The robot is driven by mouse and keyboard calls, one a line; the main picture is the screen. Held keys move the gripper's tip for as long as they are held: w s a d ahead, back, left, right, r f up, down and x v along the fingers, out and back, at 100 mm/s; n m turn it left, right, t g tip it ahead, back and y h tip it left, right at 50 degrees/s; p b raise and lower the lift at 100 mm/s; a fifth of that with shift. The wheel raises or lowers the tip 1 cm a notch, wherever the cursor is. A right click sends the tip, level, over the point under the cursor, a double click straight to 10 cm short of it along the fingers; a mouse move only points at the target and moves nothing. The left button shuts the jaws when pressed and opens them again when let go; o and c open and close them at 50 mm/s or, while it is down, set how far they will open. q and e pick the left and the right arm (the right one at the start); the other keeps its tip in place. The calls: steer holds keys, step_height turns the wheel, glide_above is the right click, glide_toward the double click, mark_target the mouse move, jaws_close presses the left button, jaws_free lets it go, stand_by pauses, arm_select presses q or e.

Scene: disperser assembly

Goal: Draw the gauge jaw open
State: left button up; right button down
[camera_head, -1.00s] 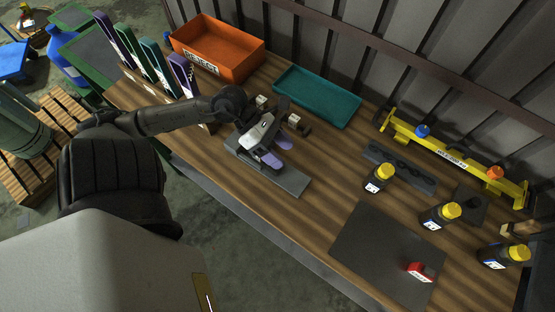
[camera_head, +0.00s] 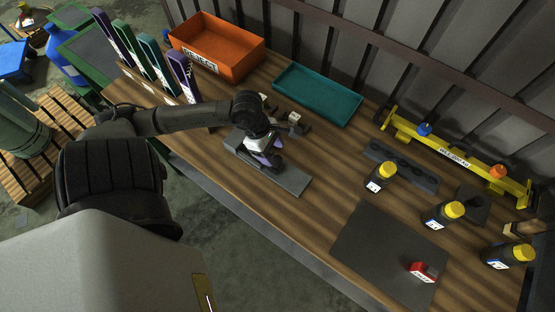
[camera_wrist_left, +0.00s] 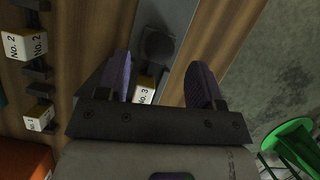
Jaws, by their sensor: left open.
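My left gripper (camera_head: 266,158) is over the long grey plate (camera_head: 292,181) on the bench, pointing down. In the left wrist view its two purple-padded fingers (camera_wrist_left: 160,80) are apart. Between them show part of the grey plate (camera_wrist_left: 178,20), a dark rounded piece (camera_wrist_left: 157,45) on it, and a small white-and-yellow block marked No. 3 (camera_wrist_left: 145,92). I cannot tell which part is the gauge jaw, nor whether a finger touches anything. The gripper covers much of the plate's far end in the head view. My right gripper is not in view.
Blocks marked No. 2 (camera_wrist_left: 25,45) and No. 1 (camera_wrist_left: 39,118) stand on dark holders. An orange reject bin (camera_head: 217,48) and teal tray (camera_head: 318,94) are behind. Right are a yellow frame (camera_head: 455,157), yellow-capped bottles (camera_head: 379,178) and a dark mat (camera_head: 375,250) with a red item (camera_head: 422,271).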

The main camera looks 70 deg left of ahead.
mark_target(277, 159)
arm_select(q)
steer(key=shift+x, duration=2.5)
steer(key=shift+c, duration=0.2)
jaws_close()
